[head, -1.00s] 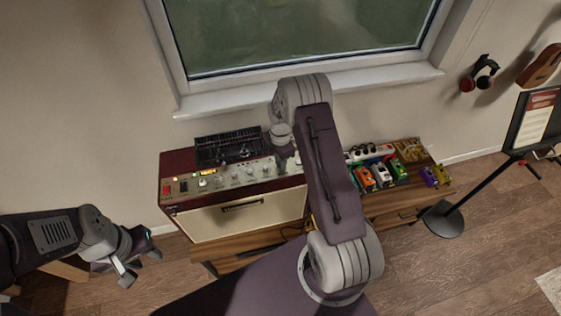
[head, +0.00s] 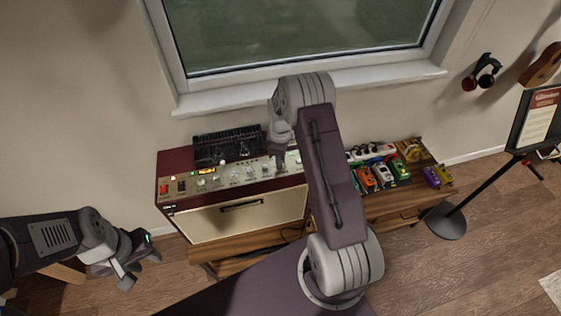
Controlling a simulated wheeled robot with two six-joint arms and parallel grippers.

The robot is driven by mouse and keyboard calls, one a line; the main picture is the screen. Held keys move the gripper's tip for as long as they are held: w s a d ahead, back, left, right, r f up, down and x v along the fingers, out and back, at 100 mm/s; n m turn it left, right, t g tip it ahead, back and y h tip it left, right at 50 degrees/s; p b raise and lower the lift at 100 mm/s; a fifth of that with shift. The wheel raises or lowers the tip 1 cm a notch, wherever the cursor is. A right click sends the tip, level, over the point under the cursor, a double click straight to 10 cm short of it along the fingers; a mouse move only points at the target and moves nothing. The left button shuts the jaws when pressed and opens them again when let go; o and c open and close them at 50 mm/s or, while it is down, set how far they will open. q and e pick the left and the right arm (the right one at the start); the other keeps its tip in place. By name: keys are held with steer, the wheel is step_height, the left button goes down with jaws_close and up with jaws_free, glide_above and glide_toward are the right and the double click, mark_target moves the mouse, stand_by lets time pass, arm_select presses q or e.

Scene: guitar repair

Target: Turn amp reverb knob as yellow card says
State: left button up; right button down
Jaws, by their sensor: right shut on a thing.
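The amp (head: 231,217) has a dark red case, a cream front and a control panel with several pale knobs (head: 235,176) along its sloping top edge. My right gripper (head: 280,166) reaches down to the right part of that panel and is shut on a knob there. The gripper hides this knob and its pointer, and its label is too small to read. My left gripper (head: 129,272) is open and empty, low at the left, apart from the amp. I cannot make out a yellow card.
A black mixer-like unit (head: 228,146) sits on top of the amp. Several coloured pedals (head: 383,173) stand on the wooden cabinet (head: 389,206) at the right. A stand with a sheet (head: 541,117) is further right. My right arm covers the cabinet's middle.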

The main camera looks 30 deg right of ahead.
steer(key=m, duration=0.3)
steer(key=shift+m+b, duration=0.3)
steer(key=shift+m, duration=0.1)
steer(key=m, duration=0.7)
steer(key=shift+b, duration=0.4)
steer(key=shift+m, duration=2.1)
steer(key=c, duration=1.3)
jaws_free()
